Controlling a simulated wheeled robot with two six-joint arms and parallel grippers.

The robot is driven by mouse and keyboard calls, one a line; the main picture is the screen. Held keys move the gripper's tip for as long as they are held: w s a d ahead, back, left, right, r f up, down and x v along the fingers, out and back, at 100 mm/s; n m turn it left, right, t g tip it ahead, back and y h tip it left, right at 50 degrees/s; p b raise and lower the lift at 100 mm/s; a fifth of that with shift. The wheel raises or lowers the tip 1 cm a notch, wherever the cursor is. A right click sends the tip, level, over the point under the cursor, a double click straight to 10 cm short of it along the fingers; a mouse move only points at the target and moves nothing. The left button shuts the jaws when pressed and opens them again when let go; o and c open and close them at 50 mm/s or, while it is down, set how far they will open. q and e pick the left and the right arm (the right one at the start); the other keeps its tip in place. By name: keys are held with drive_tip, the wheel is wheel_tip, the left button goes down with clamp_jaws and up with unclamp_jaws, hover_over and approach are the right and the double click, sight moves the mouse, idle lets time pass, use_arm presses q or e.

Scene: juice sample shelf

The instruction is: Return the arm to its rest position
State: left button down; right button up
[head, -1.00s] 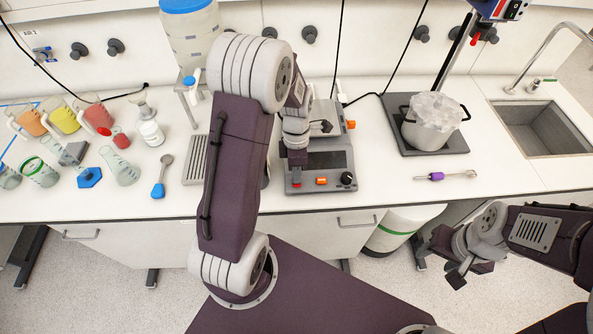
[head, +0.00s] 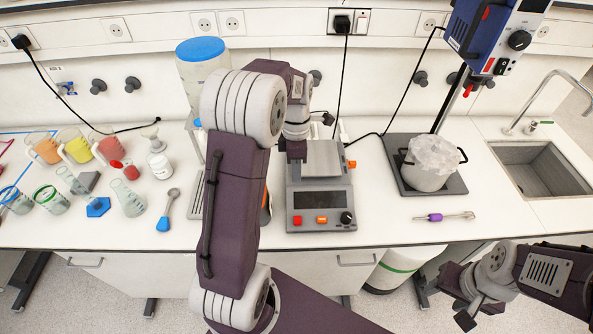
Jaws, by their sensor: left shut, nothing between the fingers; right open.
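My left arm rises through the middle of the head view and bends away over the bench. Its gripper (head: 296,153) is small and partly hidden by my own arm; it is shut and empty, at the rear left of the grey device with a metal plate (head: 322,160). My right gripper (head: 463,312) is open and empty at the lower right, in front of the bench and below its top edge.
Beakers of coloured juice (head: 75,145) and other glassware stand at the left. A blue-lidded container (head: 200,48) is behind my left arm. A pot (head: 430,165) stands on a dark base, with a purple-handled tool (head: 435,217) in front. A sink (head: 540,168) is at the right.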

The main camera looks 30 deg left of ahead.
use_arm(q)
drive_tip(key=shift+w+d+r, duration=0.15)
drive_tip(key=shift+w, duration=0.05)
drive_tip(key=shift+s, duration=0.1)
drive_tip(key=s+d+f+m+t, duration=0.1)
drive_tip(key=s+m, duration=0.3)
drive_tip(key=m, duration=0.4)
drive_tip(key=s+d+f+m, duration=0.2)
drive_tip(key=s+d+m, duration=0.1)
drive_tip(key=m, duration=0.5)
drive_tip(key=s+d+f+m+t+b, duration=0.1)
drive_tip(key=s+d+m, duration=0.3)
drive_tip(key=m, duration=0.4)
drive_tip(key=shift+s+f+t+y, duration=0.3)
drive_tip(key=shift+f, duration=0.55)
